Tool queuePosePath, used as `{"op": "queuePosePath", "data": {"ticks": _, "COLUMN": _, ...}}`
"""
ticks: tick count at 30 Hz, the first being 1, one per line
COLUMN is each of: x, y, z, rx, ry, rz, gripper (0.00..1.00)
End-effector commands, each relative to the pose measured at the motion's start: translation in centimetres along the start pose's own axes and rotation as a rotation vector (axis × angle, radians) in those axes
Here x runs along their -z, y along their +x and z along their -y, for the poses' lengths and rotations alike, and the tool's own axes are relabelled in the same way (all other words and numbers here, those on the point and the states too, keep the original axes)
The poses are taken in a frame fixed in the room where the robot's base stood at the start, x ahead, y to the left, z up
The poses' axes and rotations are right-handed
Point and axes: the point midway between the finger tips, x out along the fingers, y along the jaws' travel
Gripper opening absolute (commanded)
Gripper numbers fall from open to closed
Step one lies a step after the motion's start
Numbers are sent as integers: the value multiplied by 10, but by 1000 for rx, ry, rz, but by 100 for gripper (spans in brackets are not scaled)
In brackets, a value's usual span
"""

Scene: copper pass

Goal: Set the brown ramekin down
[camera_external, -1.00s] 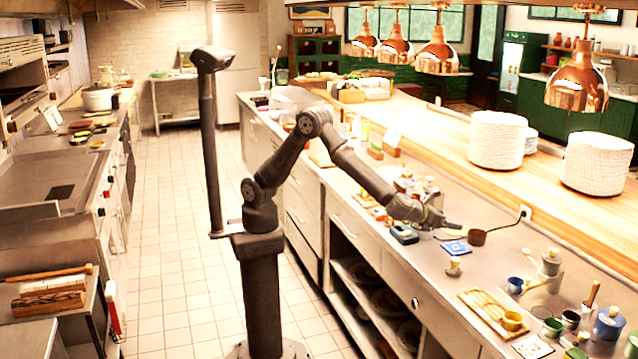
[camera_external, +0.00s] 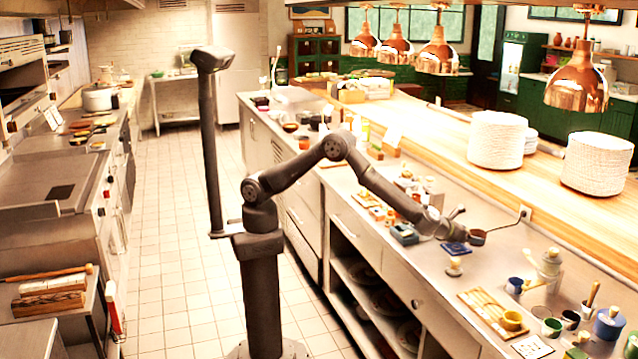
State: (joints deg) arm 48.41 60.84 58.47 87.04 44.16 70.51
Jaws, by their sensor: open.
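The brown ramekin (camera_external: 477,238) is small and dark brown. It is on or just above the steel counter, right at the end of my gripper (camera_external: 466,222). My gripper is open, with one finger raised up and to the left of the ramekin and the other close to its near side. The view is too small to tell whether a finger touches the ramekin or whether its base rests fully on the counter.
A blue cloth or card (camera_external: 455,249) lies just in front of the ramekin. The counter right of the ramekin is clear.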

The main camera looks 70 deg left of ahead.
Motion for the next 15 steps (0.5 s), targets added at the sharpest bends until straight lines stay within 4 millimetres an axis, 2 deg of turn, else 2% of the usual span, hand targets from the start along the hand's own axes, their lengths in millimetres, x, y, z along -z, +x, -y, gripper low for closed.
{"op": "queuePosePath", "data": {"ticks": 9, "x": 0, "y": 44, "z": -2, "rx": -2, "ry": -1, "rz": 0, "gripper": 90}}
{"op": "queuePosePath", "data": {"ticks": 15, "x": 0, "y": 50, "z": -1, "rx": 0, "ry": -1, "rz": 0, "gripper": 90}}
